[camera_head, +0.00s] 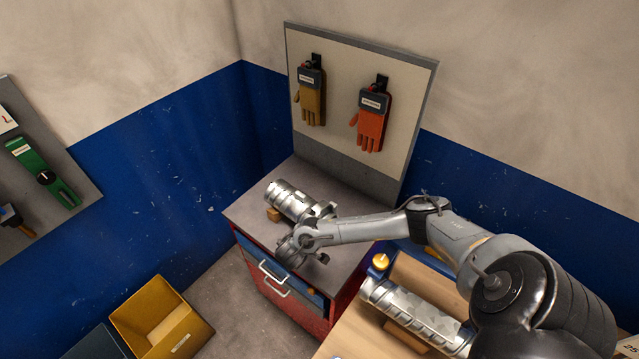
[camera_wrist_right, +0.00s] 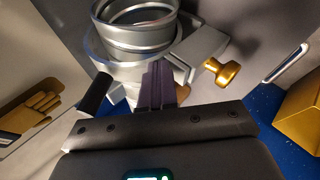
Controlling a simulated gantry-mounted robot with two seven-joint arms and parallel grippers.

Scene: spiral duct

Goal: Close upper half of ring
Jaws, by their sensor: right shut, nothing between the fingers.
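A silver spiral duct (camera_head: 290,198) lies on the grey cabinet top in the head view. A metal ring (camera_head: 326,210) sits at its near end, partly hidden by my right arm. In the right wrist view the round duct end (camera_wrist_right: 140,18) is at the top, with a pale ring bracket (camera_wrist_right: 200,48) beside it. A brass knob (camera_wrist_right: 222,73) sticks out to the right and a black handle (camera_wrist_right: 96,94) to the left. My right gripper (camera_wrist_right: 160,68) is shut and empty, its fingertips close to the ring; contact is unclear. How far the ring's upper half is open is unclear. My left gripper is out of view.
The cabinet (camera_head: 270,235) has a drawer handle (camera_head: 272,272) at its front. A second duct (camera_head: 415,312) lies on a wooden bench at right. A yellow bin (camera_head: 160,315) stands on the floor. A glove board (camera_head: 345,125) stands behind the cabinet.

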